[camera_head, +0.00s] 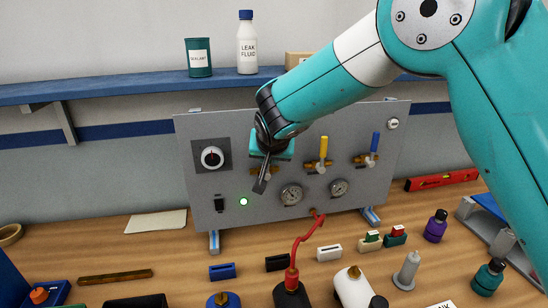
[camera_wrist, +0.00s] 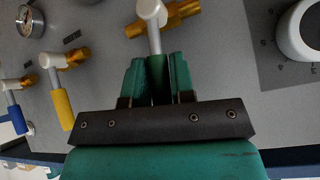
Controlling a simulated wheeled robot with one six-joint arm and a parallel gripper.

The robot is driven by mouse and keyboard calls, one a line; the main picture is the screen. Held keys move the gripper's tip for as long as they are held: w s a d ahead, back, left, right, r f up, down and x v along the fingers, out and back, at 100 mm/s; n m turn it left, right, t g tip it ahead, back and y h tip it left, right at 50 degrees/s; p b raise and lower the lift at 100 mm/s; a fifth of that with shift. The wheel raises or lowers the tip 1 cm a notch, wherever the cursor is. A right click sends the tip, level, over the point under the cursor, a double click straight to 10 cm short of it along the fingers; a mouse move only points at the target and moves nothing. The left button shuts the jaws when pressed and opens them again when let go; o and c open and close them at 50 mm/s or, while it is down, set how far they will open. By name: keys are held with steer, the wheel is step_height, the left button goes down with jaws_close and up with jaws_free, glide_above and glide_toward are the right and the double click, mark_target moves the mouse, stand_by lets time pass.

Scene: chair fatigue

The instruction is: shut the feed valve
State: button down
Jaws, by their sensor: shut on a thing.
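A valve with a green lever (camera_wrist: 157,78), a white stem and a brass body (camera_wrist: 184,10) is on the grey panel (camera_head: 215,125). My gripper (camera_wrist: 157,72) is shut on the green lever, one green finger on each side. The lever stands crosswise to the brass pipe. In the head view my gripper (camera_head: 263,168) covers most of this valve. To its right are a valve with a yellow lever (camera_head: 323,148) and one with a blue lever (camera_head: 374,143), both levers pointing up. I cannot read which valve is labelled feed.
A white dial (camera_head: 212,157), a lit green lamp (camera_head: 243,202) and two gauges (camera_head: 291,195) are on the panel near my gripper. A red hose (camera_head: 307,238) runs from the panel's lower edge. Bottles and small parts crowd the bench in front; a blue shelf (camera_head: 130,90) is above.

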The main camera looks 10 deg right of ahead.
steer(key=shift+a+n+h, duration=0.3)
steer(key=shift+a+h, duration=0.1)
steer(key=shift+h, duration=0.2)
steer(key=c, duration=1)
jaws_free()
steer(key=shift+o, duration=0.2)
steer(key=b+v, duration=0.5)
steer(key=v, duration=1.2)
steer(key=shift+s+b, duration=0.3)
steer(key=shift+a, duration=0.1)
